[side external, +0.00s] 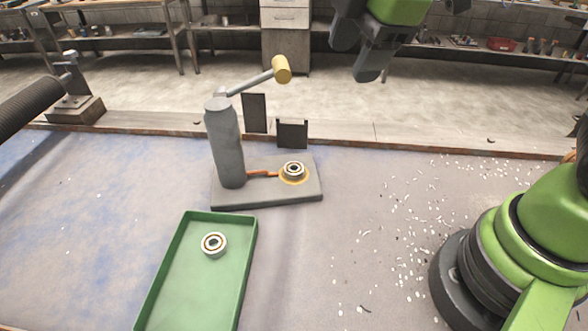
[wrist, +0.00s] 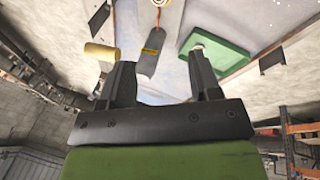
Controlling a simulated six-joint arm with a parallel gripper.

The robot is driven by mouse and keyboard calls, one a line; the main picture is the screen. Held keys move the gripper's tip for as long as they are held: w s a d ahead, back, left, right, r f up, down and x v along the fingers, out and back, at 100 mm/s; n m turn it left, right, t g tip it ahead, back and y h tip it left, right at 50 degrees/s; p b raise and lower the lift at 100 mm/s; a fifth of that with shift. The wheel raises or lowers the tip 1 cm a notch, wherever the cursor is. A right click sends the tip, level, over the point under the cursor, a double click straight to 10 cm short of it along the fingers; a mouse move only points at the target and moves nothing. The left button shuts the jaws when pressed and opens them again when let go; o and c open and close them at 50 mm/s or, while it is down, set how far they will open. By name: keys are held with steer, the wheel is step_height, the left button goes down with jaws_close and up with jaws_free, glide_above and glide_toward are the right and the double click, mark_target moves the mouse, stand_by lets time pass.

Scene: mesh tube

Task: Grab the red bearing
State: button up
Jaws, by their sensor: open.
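One bearing (side external: 293,169) sits on the grey base of the press-like fixture, with an orange-yellow ring around its foot. A second bearing (side external: 214,244), silvery with a brownish ring, lies in the green tray (side external: 250,250). Neither looks plainly red. My gripper (side external: 355,62) hangs high above and behind the bench, to the upper right of the fixture, apart from both bearings. In the wrist view its two dark fingers (wrist: 163,80) are spread with nothing between them. The tray (wrist: 240,62) shows beyond the right finger there.
The fixture's grey post (side external: 223,145) stands left of its bearing, with a lever and yellow handle (side external: 281,69) reaching up right. Two dark upright plates (side external: 292,134) stand behind the base. White chips litter the bench at right. The bench between fixture and chips is clear.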

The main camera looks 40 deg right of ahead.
steer(key=w+a+f+n+g+h, duration=0.1)
steer(key=w+a+f+n, duration=0.15)
steer(key=f+n, duration=0.4)
steer(key=w+a+f+n+g+h, duration=0.1)
steer(key=w+f+n, duration=0.35)
steer(key=n, duration=0.25)
glide_above(297, 164)
steer(key=s+a, duration=0.2)
steer(key=shift+n, duration=0.25)
step_height(297, 164, down, 8)
steer(key=shift+s+d+r, duration=0.15)
steer(key=f, duration=0.1)
steer(key=w+f, duration=0.1)
steer(key=f, duration=0.1)
steer(key=d+f, duration=0.1)
steer(key=f, duration=0.1)
steer(key=shift+w+f, duration=0.2)
steer(key=shift+f, duration=0.05)
steer(key=c, duration=0.9)
steer(key=shift+r, duration=0.1)
